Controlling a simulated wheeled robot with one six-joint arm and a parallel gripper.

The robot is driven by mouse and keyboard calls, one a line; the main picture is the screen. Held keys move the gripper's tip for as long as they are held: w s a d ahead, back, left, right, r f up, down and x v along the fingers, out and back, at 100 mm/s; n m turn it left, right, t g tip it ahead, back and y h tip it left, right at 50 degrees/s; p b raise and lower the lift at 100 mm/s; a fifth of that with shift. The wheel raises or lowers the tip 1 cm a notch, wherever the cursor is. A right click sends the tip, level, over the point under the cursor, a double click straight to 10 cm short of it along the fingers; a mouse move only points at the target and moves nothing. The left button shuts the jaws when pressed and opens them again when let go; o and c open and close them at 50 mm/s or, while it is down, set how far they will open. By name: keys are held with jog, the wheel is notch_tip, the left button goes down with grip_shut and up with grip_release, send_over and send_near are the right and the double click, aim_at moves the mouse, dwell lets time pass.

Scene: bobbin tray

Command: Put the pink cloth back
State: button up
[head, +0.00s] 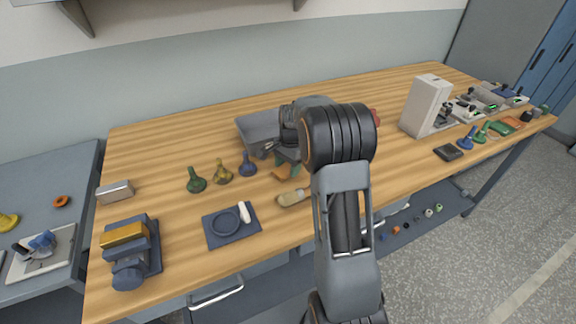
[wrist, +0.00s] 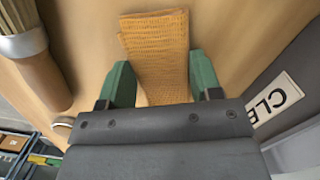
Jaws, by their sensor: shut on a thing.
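My gripper (wrist: 158,82) has green fingers and is shut on an orange, ribbed cloth (wrist: 158,45), which sticks out beyond the fingertips over the wooden table. In the head view a piece of the orange cloth (head: 286,173) shows below my gripper (head: 287,157), which my arm partly covers. I cannot tell whether the cloth touches the table. No cloth that is clearly pink shows. A small red thing (head: 376,116) is partly hidden behind my arm. A grey bin (head: 257,130) stands just behind my gripper; a white label (wrist: 279,104) reading "CLE" shows beside the fingers in the wrist view.
A brush (head: 293,197) lies just in front of the cloth and shows in the wrist view (wrist: 40,70). Several coloured flasks (head: 222,173) stand left of it. A dark mat (head: 219,240) with a ring lies in front. A pale upright box (head: 425,105) stands at right. The back left tabletop is clear.

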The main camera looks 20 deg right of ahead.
aim_at(286, 173)
jog(key=shift+f, duration=0.15)
jog(key=o, duration=0.9)
notch_tip(286, 173, up, 14)
jog(key=s+a+n, duration=0.2)
jog(key=s, duration=0.1)
jog(key=s+a+f+n+t, duration=0.1)
jog(key=s+a+n, duration=0.2)
jog(key=s, duration=0.3)
jog(key=s+a+f+n+t, duration=0.1)
jog(key=s+a+n, duration=0.1)
jog(key=s+n, duration=0.3)
jog(key=s+a+f+n+t+h, duration=0.1)
jog(key=s+a+n+t, duration=0.1)
jog(key=s, duration=0.5)
jog(key=shift+s+a+f+n, duration=0.15)
jog(key=shift+s+a+n, duration=0.2)
jog(key=shift+a+n, duration=0.5)
